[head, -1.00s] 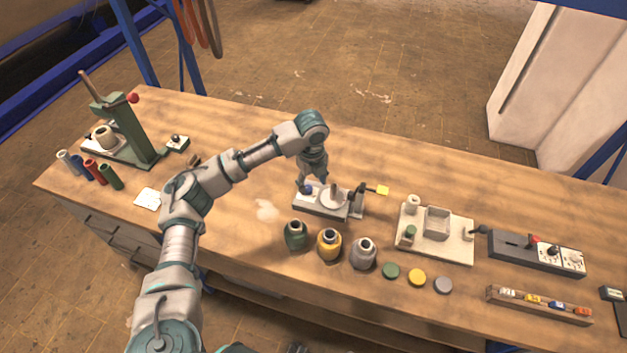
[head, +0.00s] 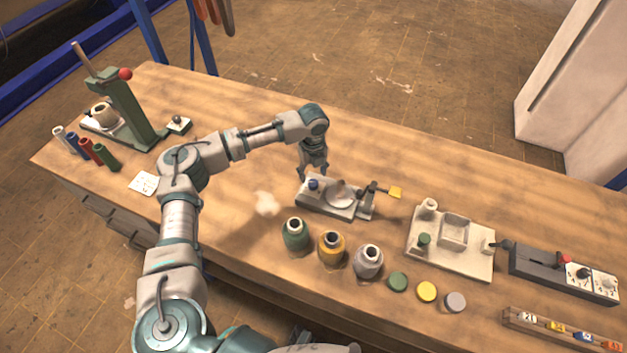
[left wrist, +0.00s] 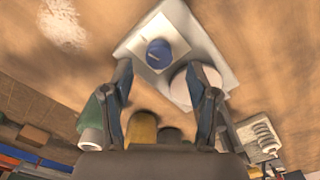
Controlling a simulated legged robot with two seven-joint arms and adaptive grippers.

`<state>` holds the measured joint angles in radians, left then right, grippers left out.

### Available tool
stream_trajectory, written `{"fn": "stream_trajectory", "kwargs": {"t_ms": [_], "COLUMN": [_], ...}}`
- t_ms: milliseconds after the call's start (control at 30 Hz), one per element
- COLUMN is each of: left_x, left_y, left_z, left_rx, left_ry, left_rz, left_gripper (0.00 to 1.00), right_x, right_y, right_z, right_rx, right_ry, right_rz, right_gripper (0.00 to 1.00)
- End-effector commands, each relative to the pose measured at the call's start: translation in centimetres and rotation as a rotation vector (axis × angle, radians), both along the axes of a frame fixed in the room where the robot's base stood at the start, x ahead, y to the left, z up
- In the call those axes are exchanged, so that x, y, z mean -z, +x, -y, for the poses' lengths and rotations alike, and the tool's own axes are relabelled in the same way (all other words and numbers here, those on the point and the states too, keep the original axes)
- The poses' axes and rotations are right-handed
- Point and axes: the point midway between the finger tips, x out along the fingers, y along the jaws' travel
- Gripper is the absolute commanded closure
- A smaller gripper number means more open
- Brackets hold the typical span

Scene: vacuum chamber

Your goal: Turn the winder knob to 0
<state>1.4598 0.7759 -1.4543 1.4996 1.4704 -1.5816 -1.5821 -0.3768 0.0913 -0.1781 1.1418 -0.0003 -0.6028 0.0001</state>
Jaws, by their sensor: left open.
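The winder (head: 345,212) is a pale base with a round light disc and a blue knob (head: 313,184) at its left end. The knob also shows in the left wrist view (left wrist: 159,53), with a pale pointer line on its top; I cannot read any scale marks around it. My left gripper (head: 313,174) is open and empty, pointing down just behind and above the knob. In the left wrist view its two fingers (left wrist: 158,68) are spread, with the knob seen between and beyond the tips, apart from both. My right gripper is not in view.
Green, yellow and grey jars (head: 331,247) stand in front of the winder. A pale tray fixture (head: 470,262) and a dark control box (head: 545,275) are to the right. A green press (head: 125,105) stands at the far left. The table behind the winder is clear.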

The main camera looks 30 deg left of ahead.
Motion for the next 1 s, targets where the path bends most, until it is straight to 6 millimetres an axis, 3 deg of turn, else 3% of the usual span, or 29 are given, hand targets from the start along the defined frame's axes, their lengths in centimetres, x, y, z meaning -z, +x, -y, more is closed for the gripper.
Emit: {"fn": "stream_trajectory", "kwargs": {"t_ms": [100, 233, 600, 633, 867, 1000], "left_x": [2.2, 3.7, 4.4, 4.4, 4.4, 4.4], "left_y": [-0.1, 0.0, 0.0, 0.0, 0.0, 0.0], "left_z": [0.0, 0.0, 0.0, 0.0, 0.0, 0.0], "left_rx": [-0.001, -0.001, -0.001, -0.001, -0.001, -0.002], "left_ry": [0.001, 0.001, 0.001, 0.001, 0.001, 0.000], "left_rz": [-0.001, -0.001, 0.001, 0.001, 0.001, 0.000], "left_gripper": [0.41, 0.41, 0.41, 0.43, 1.00, 1.00], "right_x": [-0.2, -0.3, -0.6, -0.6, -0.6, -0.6], "right_y": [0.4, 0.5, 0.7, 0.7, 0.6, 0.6], "right_z": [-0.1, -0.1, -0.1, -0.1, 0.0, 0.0], "right_rx": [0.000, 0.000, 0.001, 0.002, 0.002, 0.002], "right_ry": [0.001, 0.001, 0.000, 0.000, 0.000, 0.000], "right_rz": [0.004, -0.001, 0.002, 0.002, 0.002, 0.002], "right_gripper": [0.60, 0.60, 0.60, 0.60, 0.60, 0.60]}}
